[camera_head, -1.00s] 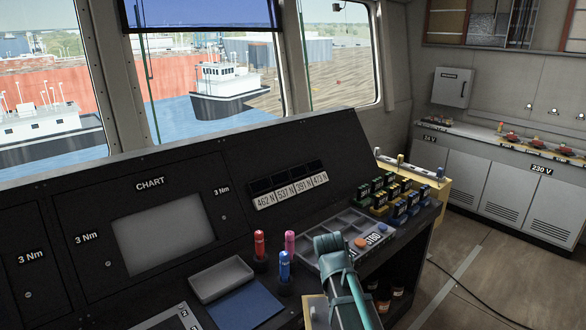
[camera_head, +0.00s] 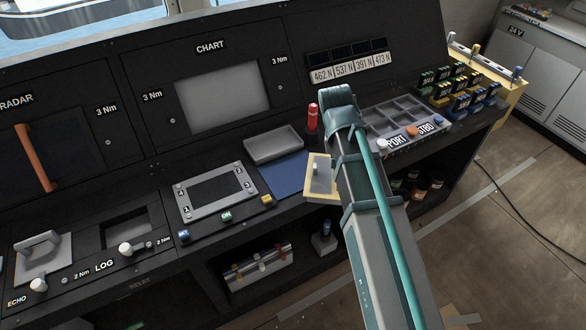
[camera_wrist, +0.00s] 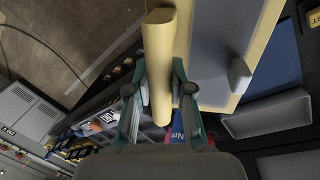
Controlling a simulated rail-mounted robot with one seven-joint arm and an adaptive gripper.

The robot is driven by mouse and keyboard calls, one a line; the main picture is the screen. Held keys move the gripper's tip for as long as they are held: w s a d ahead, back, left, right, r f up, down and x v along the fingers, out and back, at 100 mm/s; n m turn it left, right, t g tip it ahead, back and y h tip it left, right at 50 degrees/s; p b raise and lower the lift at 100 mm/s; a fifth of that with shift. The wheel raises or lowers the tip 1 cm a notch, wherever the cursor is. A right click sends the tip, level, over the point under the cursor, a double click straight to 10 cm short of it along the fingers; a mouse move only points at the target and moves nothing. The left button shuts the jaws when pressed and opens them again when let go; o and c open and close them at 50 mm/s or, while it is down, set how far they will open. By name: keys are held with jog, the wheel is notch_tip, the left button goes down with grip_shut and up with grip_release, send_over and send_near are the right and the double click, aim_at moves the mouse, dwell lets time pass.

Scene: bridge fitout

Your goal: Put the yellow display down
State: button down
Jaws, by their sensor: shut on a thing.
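The yellow display (camera_head: 322,190) shows in the head view as a pale yellow plate with a grey block on its face, partly hidden by my arm. It is beside the blue mat (camera_head: 288,175) at the console's front edge. In the wrist view my gripper (camera_wrist: 160,78) is shut on the yellow bar of the display (camera_wrist: 158,60). The display's yellow frame and grey face extend to the upper right there. In the head view my gripper's fingers are hidden behind my arm. I cannot tell whether the display touches anything below.
A grey tray (camera_head: 273,145) lies behind the blue mat. A red-handled tool (camera_head: 312,117) stands near my wrist. A grey framed panel (camera_head: 217,190) lies to the left. A compartmented tray (camera_head: 405,118) and several small blocks are on the right. A shelf opens below the console.

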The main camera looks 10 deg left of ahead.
jog(key=s+a+r+m, duration=0.1)
jog(key=a, duration=0.1)
jog(key=s+a+r+m, duration=0.2)
jog(key=a, duration=0.1)
jog(key=s+a+r+m+g+p, duration=0.1)
jog(key=s+a+m, duration=0.1)
jog(key=shift+a+r, duration=0.35)
jog(key=shift+s+a+r+m, duration=0.15)
jog(key=shift+s+m, duration=0.25)
jog(key=shift+m, duration=0.4)
jog(key=m, duration=0.1)
jog(key=s+m, duration=0.1)
jog(key=m, duration=0.1)
jog(key=shift+d+m+g+y, duration=0.2)
jog(key=shift+m+g+y, duration=0.1)
jog(key=shift+g+y, duration=0.1)
jog(key=shift+w+a+b, duration=0.15)
jog(key=shift+w+b, duration=0.05)
jog(key=shift+b, duration=0.1)
jog(key=shift+w+a+f+p, duration=0.7)
jog(key=shift+w+a+f, duration=0.25)
jog(key=shift+w+f, duration=1.15)
jog(key=shift+w+a+f+p, duration=0.75)
jog(key=shift+w+a+f, duration=0.15)
jog(key=shift+w+f, duration=1.2)
jog(key=shift+w+a+f+p, duration=0.7)
jog(key=shift+w+a+f, duration=0.25)
jog(key=shift+w+f, duration=1.15)
jog(key=shift+s+f, duration=0.2)
jog(key=shift+f, duration=0.05)
